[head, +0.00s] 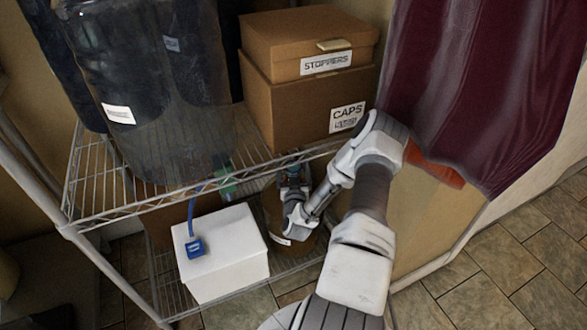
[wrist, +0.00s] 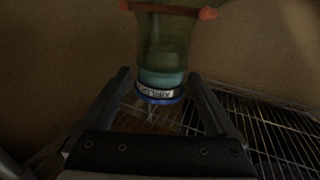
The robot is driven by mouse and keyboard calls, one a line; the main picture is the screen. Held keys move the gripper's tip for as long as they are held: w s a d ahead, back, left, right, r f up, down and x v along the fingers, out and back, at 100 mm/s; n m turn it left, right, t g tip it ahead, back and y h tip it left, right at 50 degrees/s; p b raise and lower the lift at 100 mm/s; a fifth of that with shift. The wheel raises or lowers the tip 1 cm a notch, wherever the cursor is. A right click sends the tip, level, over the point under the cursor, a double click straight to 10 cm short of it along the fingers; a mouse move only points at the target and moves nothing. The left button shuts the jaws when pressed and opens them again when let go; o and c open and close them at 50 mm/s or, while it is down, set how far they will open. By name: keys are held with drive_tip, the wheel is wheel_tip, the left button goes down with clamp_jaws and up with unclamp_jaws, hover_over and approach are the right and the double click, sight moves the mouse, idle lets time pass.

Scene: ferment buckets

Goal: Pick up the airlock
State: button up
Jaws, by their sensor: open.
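A see-through green vessel with teal liquid, a blue ring and a white label, which I take for the airlock (wrist: 162,58), stands ahead of my gripper (wrist: 160,75) in the wrist view.
A wire rack (head: 150,222) holds dark buckets (head: 150,80) and brown boxes marked STOPPERS (head: 290,40) and CAPS (head: 290,105). A maroon curtain (head: 480,80) hangs to the right.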

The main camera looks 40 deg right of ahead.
clamp_jaws()
idle(0.6)
drive_tip(key=shift+r, duration=0.2)
